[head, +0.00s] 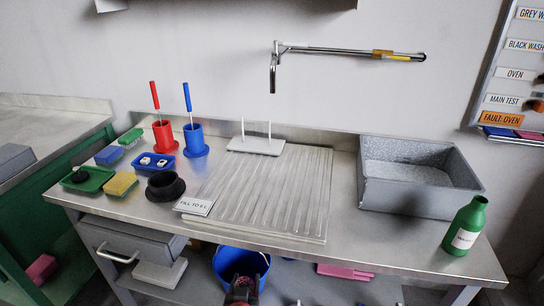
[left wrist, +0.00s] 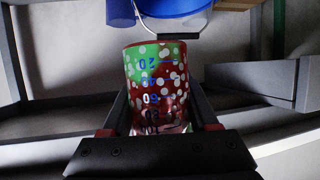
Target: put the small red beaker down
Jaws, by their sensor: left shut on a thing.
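The small red beaker (left wrist: 165,105) fills the middle of the left wrist view. It has white spots, a green patch near its far end and blue graduation marks. My left gripper (left wrist: 158,125) is shut on it, with one finger on each side. In the head view my left gripper (head: 241,291) is at the bottom edge, in front of the blue bucket and below the worktop's front edge. The beaker cannot be made out clearly there. My right gripper is in neither view.
A blue bucket (head: 232,262) stands under the worktop, just beyond the beaker.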

